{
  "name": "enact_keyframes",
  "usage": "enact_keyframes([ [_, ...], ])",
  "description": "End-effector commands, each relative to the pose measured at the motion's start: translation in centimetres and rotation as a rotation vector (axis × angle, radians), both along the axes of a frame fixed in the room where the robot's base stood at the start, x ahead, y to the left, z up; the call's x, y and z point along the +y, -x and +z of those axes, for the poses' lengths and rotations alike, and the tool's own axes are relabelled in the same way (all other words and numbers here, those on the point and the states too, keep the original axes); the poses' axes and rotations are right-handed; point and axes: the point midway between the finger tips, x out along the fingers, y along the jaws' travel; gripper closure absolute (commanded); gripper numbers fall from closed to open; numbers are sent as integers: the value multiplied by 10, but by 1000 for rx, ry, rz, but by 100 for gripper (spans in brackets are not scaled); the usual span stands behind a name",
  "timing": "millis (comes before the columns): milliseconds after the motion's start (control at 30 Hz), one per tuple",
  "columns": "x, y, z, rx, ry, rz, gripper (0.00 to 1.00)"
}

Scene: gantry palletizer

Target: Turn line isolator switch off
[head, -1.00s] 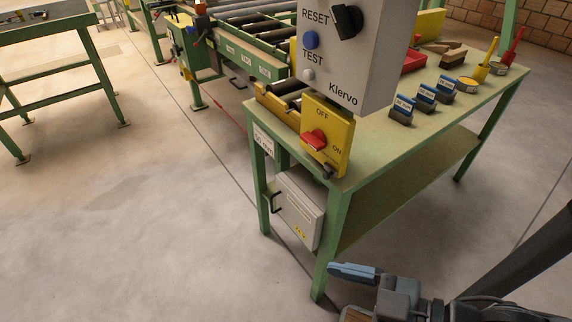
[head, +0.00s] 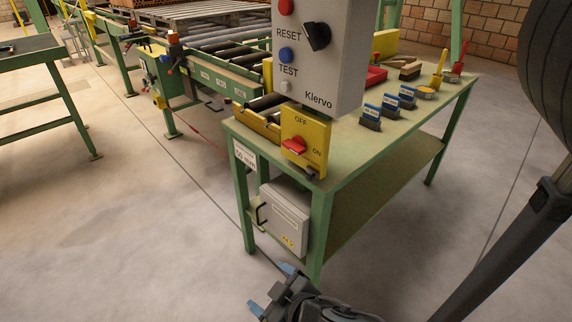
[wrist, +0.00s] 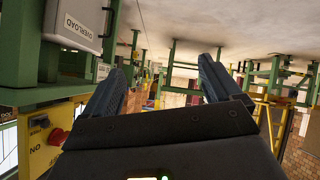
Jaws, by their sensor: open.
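The line isolator switch is a red rotary handle (head: 294,147) on a yellow plate (head: 318,135) at the near corner of a green bench. The plate reads OFF at the top and ON at the right; the handle lies roughly level, toward ON. In the wrist view, which is upside down, the red handle (wrist: 57,136) and yellow plate (wrist: 38,150) show at the left edge. My gripper (head: 271,288) is open and empty, low in front of the bench and below the switch. Its two dark fingers (wrist: 163,65) stand apart in the wrist view, with the switch outside them.
A grey Klervo control box (head: 345,60) with buttons and a black knob hangs just above the switch. A grey handled box (head: 284,220) sits under the bench top (head: 375,145). Blue-topped blocks (head: 371,112) and brushes stand on the bench.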

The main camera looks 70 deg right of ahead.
Motion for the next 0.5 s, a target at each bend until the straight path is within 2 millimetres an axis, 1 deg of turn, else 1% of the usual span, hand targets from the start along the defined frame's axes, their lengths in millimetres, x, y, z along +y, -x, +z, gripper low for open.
enact_keyframes([
  [33, -18, -16, -4, 4, 33, -77, 8],
  [133, -54, -35, -4, 11, 100, -246, 8],
  [233, -89, -51, 6, -4, 170, -428, 8],
  [300, -111, -60, 19, -30, 220, -563, 8],
  [367, -129, -67, 32, -62, 265, -682, 8],
  [400, -140, -70, 43, -86, 295, -763, 8],
  [467, -155, -74, 60, -132, 341, -887, 8],
  [500, -163, -77, 73, -167, 371, -969, 8],
])
